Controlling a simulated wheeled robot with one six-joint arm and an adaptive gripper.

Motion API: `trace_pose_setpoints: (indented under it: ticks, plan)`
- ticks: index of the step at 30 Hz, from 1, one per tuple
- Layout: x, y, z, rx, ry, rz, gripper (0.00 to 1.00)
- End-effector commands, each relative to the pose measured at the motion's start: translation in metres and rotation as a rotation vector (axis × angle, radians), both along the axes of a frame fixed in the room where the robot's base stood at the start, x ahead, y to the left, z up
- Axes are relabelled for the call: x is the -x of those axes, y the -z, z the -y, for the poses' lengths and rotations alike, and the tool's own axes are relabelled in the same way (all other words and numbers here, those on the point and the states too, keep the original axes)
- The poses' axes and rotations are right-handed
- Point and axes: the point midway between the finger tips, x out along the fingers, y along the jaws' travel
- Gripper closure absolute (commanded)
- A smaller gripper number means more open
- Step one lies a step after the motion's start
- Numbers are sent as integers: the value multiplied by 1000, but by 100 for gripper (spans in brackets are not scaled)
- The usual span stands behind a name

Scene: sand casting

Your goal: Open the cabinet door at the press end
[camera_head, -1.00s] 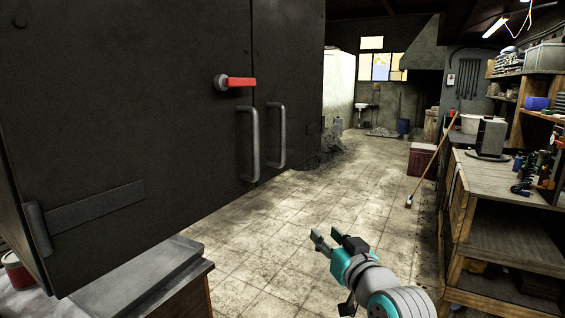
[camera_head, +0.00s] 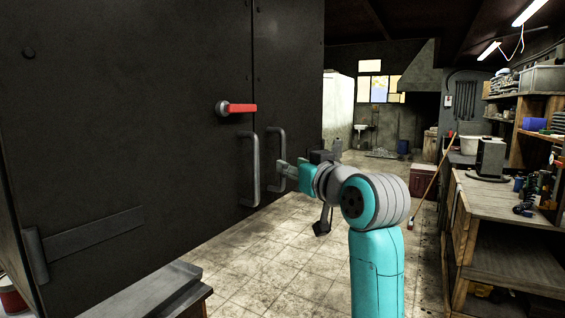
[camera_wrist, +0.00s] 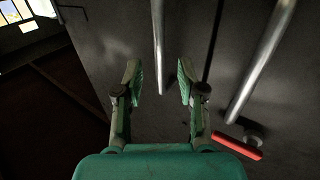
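The dark metal cabinet (camera_head: 120,120) fills the left of the head view. It has a near door and a far door (camera_head: 290,60), both shut, with a narrow seam between them. Each has an upright grey bar handle: the near one (camera_head: 255,165) and the far one (camera_head: 274,145). A red lever (camera_head: 238,108) sits on the near door, lying level; it also shows in the wrist view (camera_wrist: 238,147). My gripper (camera_head: 287,170) is at the far handle. In the wrist view my gripper (camera_wrist: 160,80) is open, with the far handle (camera_wrist: 158,45) between its fingertips; contact is unclear.
A wooden workbench (camera_head: 510,200) with tools and shelves runs along the right. A broom (camera_head: 432,165) leans against it. A low slab (camera_head: 150,290) stands below the cabinet at the front left.

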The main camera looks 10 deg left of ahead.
Motion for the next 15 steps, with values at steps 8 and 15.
trace_pose_setpoints:
  ticks: [8,15]
  plan:
    - [-35,-1,-26,0,0,0,61]
    - [-46,0,-34,1,0,1,61]
